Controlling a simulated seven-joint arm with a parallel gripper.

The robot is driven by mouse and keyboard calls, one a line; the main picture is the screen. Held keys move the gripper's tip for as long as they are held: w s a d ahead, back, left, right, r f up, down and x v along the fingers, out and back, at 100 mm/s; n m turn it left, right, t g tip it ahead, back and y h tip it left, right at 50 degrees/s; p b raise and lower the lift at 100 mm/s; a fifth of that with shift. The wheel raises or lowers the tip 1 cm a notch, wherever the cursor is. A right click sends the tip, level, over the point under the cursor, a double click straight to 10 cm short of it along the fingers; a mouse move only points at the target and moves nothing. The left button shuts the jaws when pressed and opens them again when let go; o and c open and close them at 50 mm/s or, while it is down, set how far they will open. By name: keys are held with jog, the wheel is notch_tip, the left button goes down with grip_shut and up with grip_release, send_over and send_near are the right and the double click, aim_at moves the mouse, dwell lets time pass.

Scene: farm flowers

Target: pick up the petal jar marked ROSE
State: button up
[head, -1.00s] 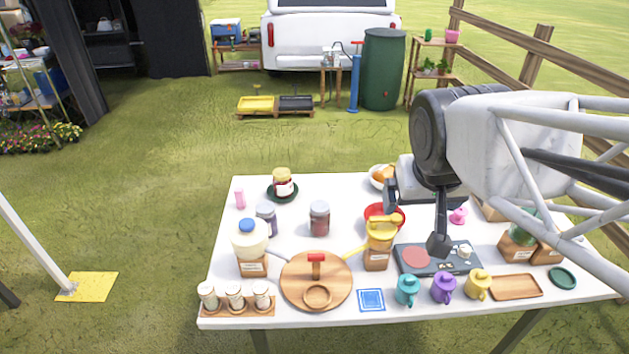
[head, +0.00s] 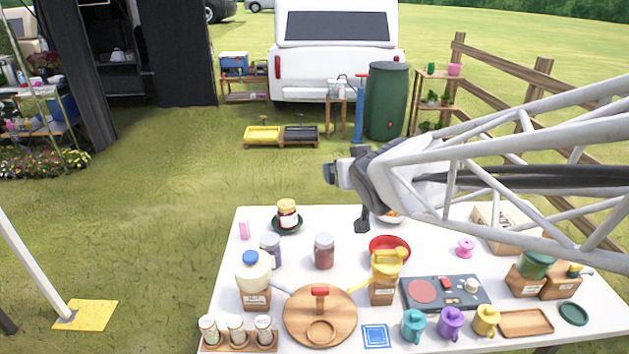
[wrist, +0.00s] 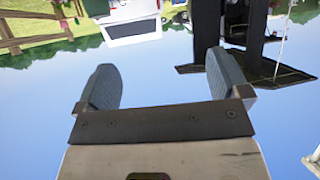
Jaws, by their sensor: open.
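Two small lidded glass jars stand upright toward the back left of the white table: one with reddish contents (head: 324,252) and one with purplish contents (head: 271,249). Their lettering is too small to read, so I cannot tell which is marked ROSE. My gripper (head: 345,198) is raised above the table's back edge, behind and to the right of both jars, and touches neither. In the wrist view my gripper (wrist: 163,82) has its two grey fingers wide apart with nothing between them. That view shows the field and sky, with no jars.
A yellow-lidded jar (head: 287,211) sits on a dark green plate behind the two jars. A red bowl (head: 377,246) is to the right.

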jog(key=w+a, duration=0.1)
jog(key=a, duration=0.1)
send_near(326, 242)
jog(key=shift+s+d+f+t+y, duration=0.3)
jog(key=shift+s+d+f+y, duration=0.05)
jog(key=shift+d+y, duration=0.1)
jog(key=shift+w, duration=0.15)
jog(key=shift+x, duration=3.3)
jog(key=shift+x, duration=2.6)
jog(key=shift+r, duration=0.1)
jog(key=shift+c, duration=0.2)
jog(key=c, duration=1.4)
